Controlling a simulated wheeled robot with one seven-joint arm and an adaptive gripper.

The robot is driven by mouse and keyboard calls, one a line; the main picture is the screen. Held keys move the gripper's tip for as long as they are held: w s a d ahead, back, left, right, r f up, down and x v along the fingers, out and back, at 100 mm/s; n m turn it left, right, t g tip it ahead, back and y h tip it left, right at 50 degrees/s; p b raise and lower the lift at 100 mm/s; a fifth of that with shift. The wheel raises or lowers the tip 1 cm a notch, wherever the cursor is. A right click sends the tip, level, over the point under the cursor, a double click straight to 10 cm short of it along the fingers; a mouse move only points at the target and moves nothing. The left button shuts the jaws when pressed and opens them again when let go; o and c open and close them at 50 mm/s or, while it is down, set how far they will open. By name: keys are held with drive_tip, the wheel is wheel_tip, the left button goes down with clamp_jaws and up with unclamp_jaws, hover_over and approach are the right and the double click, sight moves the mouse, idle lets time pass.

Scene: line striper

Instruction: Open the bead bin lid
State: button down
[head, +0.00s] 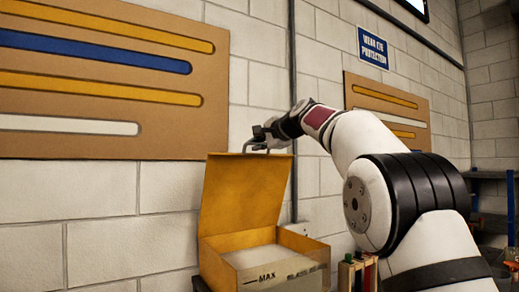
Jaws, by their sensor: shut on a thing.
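The yellow bead bin (310,246) stands low in the middle of the head view, against the block wall. Its lid (240,192) is swung up and stands nearly upright at the left and back of the bin. Pale contents (262,256) show inside, and the front carries a "MAX" mark. My gripper (258,146) is at the lid's top edge, shut on the lid, where a grey handle-like piece shows. The fingertips are small and partly hidden, so the exact contact is unclear.
Boards with yellow, blue and white stripes (110,80) hang on the wall to the left and behind my arm. A vertical conduit (292,60) runs down the wall behind my gripper. Narrow upright items (347,272) stand right of the bin. Blue shelving (490,175) is at far right.

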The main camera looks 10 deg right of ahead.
drive_tip(key=shift+r, duration=0.1)
idle(0.3)
drive_tip(key=c, duration=1.7)
unclamp_jaws()
drive_tip(key=v, duration=1.2)
drive_tip(key=shift+a, duration=0.1)
drive_tip(key=s+a+f+n+g+h, duration=0.1)
drive_tip(key=s+a+f+n+g, duration=0.25)
drive_tip(key=s+f, duration=0.6)
drive_tip(key=s+a+f+n+g+h, duration=0.15)
drive_tip(key=s+f+n, duration=0.25)
drive_tip(key=s+f, duration=0.55)
drive_tip(key=s+f+n+g, duration=0.1)
drive_tip(key=s+f+n, duration=0.1)
drive_tip(key=s+f, duration=0.4)
drive_tip(key=s+d+f+n+g+h, duration=0.1)
drive_tip(key=s+f+n, duration=0.1)
drive_tip(key=s+f, duration=0.4)
drive_tip(key=s+f+n+g+h, duration=0.1)
drive_tip(key=s+f+n+g, duration=0.1)
drive_tip(key=s+f, duration=0.4)
drive_tip(key=shift+s+d+f+n, duration=0.15)
drive_tip(key=shift+s+n, duration=0.1)
drive_tip(key=shift+s, duration=0.85)
drive_tip(key=shift+s+d+f+n, duration=0.1)
drive_tip(key=shift+s+n, duration=0.1)
drive_tip(key=shift+s, duration=0.9)
